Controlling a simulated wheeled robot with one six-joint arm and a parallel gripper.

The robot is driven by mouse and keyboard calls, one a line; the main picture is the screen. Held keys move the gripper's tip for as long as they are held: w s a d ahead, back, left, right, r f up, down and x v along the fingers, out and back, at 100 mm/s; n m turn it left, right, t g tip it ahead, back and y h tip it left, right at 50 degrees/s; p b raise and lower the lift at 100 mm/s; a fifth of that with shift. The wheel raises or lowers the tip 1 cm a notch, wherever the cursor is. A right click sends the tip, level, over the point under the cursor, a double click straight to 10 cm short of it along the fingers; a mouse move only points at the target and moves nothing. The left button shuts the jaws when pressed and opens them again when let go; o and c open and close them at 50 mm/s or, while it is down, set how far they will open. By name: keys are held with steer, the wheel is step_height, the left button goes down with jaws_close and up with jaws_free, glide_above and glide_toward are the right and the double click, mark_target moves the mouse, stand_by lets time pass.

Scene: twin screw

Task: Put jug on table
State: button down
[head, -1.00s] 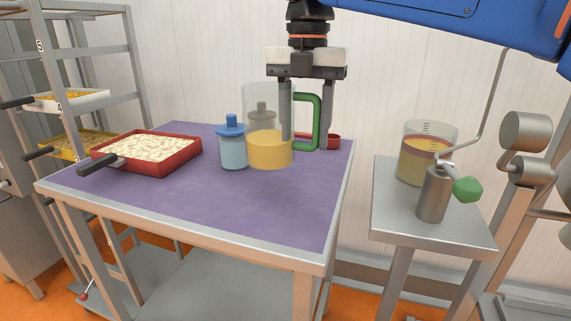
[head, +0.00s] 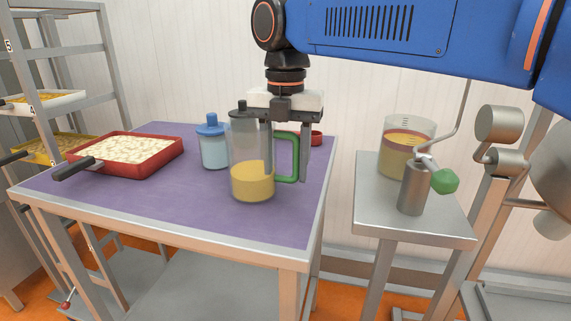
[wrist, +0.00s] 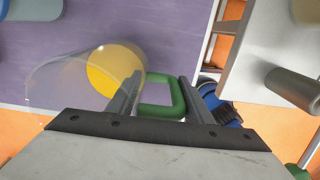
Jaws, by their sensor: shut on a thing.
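The jug (head: 252,182) is clear, with yellow contents low inside and a green handle (head: 287,181) on its right. It is upright over the purple table top (head: 200,205), near the table's right part. Whether its base touches the table I cannot tell. My gripper (head: 287,165) is shut on the handle, with a finger on each side. In the wrist view, the jug (wrist: 85,80) lies left of my gripper (wrist: 160,85), and the green handle (wrist: 165,110) is between the fingers.
A blue-lidded jar (head: 214,150) stands left of the jug, close behind. A red tray (head: 130,165) is at left, a small red dish (head: 316,138) behind. A side stand (head: 440,228) holds another container (head: 405,155). The front table is clear.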

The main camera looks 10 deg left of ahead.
steer(key=shift+f, duration=0.1)
steer(key=c, duration=0.9)
jaws_free()
step_height(320, 180, up, 12)
steer(key=shift+r, duration=0.1)
